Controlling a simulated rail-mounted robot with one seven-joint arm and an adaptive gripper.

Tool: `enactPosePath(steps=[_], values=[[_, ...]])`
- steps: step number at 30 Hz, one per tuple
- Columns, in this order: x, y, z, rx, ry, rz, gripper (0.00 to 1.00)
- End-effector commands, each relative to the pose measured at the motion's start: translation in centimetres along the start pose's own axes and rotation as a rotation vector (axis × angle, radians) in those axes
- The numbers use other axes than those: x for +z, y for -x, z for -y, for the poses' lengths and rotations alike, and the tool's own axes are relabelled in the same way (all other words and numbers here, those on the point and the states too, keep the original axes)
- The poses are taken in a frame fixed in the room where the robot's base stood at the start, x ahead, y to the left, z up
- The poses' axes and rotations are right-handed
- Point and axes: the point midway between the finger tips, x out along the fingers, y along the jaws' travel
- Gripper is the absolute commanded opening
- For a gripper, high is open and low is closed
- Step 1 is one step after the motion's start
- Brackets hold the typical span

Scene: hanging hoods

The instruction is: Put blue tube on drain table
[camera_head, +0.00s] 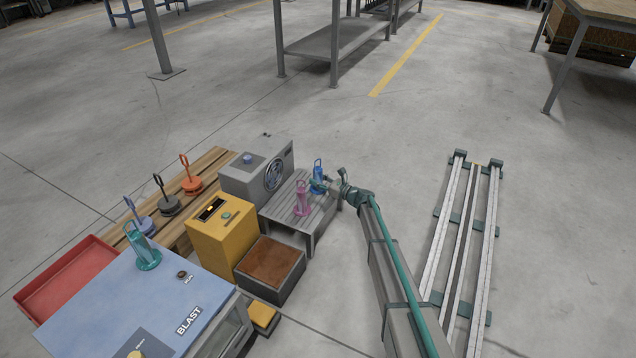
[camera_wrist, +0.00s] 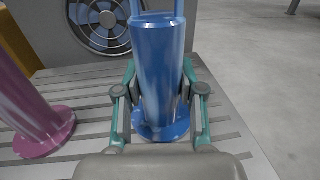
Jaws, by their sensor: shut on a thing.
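The blue tube (camera_head: 318,170) stands upright at the right part of the drain table (camera_head: 322,222), a grey slatted top. In the wrist view the blue tube (camera_wrist: 160,65) has a round flanged base that appears to rest on or just above the slats; I cannot tell exact contact. My gripper (camera_head: 325,185) is shut on the blue tube, and in the wrist view its fingers (camera_wrist: 159,95) close on either side of the lower body. A pink tube (camera_head: 302,200) stands to the left on the same table; it also shows in the wrist view (camera_wrist: 30,105).
A grey fan unit (camera_head: 240,178) stands behind the table. A yellow box (camera_head: 222,235) and a brown-topped bin (camera_head: 270,260) are to its left. A blue blast cabinet (camera_head: 120,300) carries a teal tube (camera_head: 143,250). Rails (camera_head: 465,225) lie on the floor at right.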

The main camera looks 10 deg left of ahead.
Motion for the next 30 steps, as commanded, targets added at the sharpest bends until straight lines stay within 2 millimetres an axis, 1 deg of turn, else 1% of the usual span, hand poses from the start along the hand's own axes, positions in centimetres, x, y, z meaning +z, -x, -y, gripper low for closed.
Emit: enactPosePath(steps=[4,8,9,13,14,22,25,29,30], values=[[0.2,0.0,0.0,0.0,0.0,0.001,0.0],[0.0,0.0,0.0,0.0,0.0,0.001,0.0],[-0.1,0.0,0.0,0.0,0.001,0.0,0.4],[-0.1,0.0,0.0,0.0,0.001,0.0,0.62],[-0.1,0.0,0.0,0.0,0.001,0.0,0.64],[-0.1,0.0,0.0,0.0,0.001,0.0,0.64],[0.2,0.1,0.0,0.0,0.001,0.0,0.64],[0.4,1.5,0.0,-0.001,0.0,-0.001,0.64],[0.5,2.1,-0.1,-0.002,0.0,0.0,0.64]])
